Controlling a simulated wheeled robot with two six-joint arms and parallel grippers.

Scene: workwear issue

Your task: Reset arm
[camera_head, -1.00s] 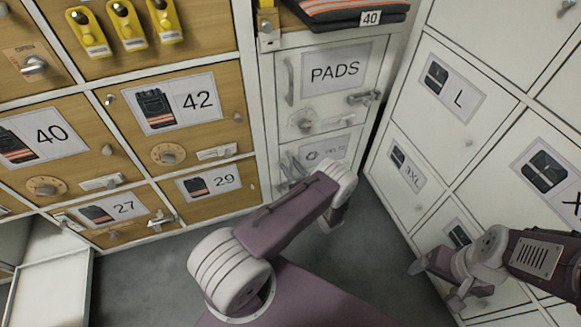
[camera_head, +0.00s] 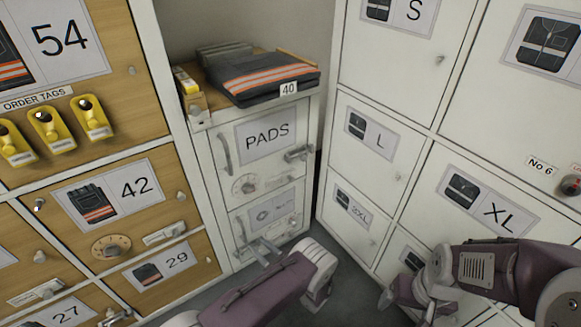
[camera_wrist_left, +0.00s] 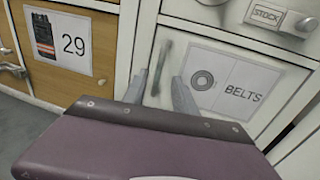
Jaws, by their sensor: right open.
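My left gripper (camera_head: 256,251) is low in front of the belts door (camera_head: 272,212), its two grey fingers apart with nothing seen between them. In the left wrist view the fingers (camera_wrist_left: 160,92) stand apart in front of the door labelled BELTS (camera_wrist_left: 228,85), beside its upright handle; whether they touch it I cannot tell. My purple arm link covers the lower part of that view. My right gripper (camera_head: 404,296) is open at the lower right, in front of the white lockers, and appears empty.
The PADS door (camera_head: 262,143) is shut, with a folded dark garment with orange stripes (camera_head: 264,76) on top. Wooden lockers with yellow order tags (camera_head: 52,128) stand left. White lockers labelled by size, such as XL (camera_head: 490,200), stand close on the right. Little floor shows.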

